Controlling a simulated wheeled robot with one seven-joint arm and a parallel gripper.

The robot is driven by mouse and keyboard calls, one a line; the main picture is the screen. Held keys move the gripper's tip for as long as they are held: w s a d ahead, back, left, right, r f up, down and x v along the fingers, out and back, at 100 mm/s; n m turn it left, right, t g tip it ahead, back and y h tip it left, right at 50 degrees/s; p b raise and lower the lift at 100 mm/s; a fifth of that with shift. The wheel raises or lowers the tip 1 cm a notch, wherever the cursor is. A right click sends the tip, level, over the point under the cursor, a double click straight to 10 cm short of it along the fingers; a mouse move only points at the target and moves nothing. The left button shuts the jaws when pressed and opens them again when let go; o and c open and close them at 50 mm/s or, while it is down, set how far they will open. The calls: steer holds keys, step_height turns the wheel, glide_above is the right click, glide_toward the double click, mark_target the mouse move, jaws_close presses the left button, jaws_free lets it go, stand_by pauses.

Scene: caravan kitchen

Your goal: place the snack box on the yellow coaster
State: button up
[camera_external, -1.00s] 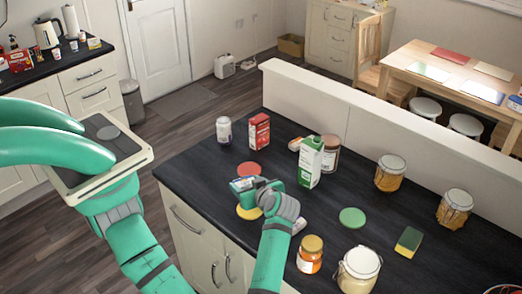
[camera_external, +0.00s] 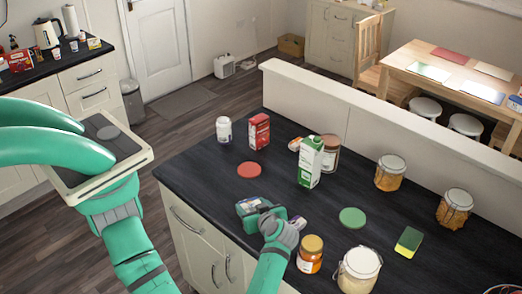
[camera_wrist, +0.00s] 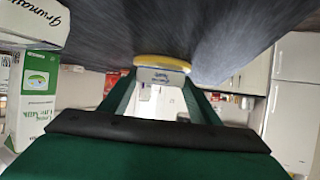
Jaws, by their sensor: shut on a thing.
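My gripper (camera_wrist: 160,88) is shut on the snack box (camera_wrist: 162,76), a small pale box showing between the two green fingers in the wrist view. The yellow coaster (camera_wrist: 162,62) is right at the box in that view, against the dark counter. Whether the box touches it cannot be told. In the external view my gripper (camera_external: 255,209) is low over the near left part of the dark counter. There the yellow coaster is hidden behind my gripper, and the box cannot be clearly made out.
A red coaster (camera_external: 249,170) lies behind my gripper and a green coaster (camera_external: 352,217) to its right. A milk carton (camera_external: 310,163), an orange jar (camera_external: 310,254) and a white-lidded jar (camera_external: 358,270) stand nearby. The counter's left edge is close.

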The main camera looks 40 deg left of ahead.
steer(key=o, duration=1)
steer(key=shift+f, duration=0.1)
steer(key=shift+o, duration=0.2)
steer(key=v, duration=1.2)
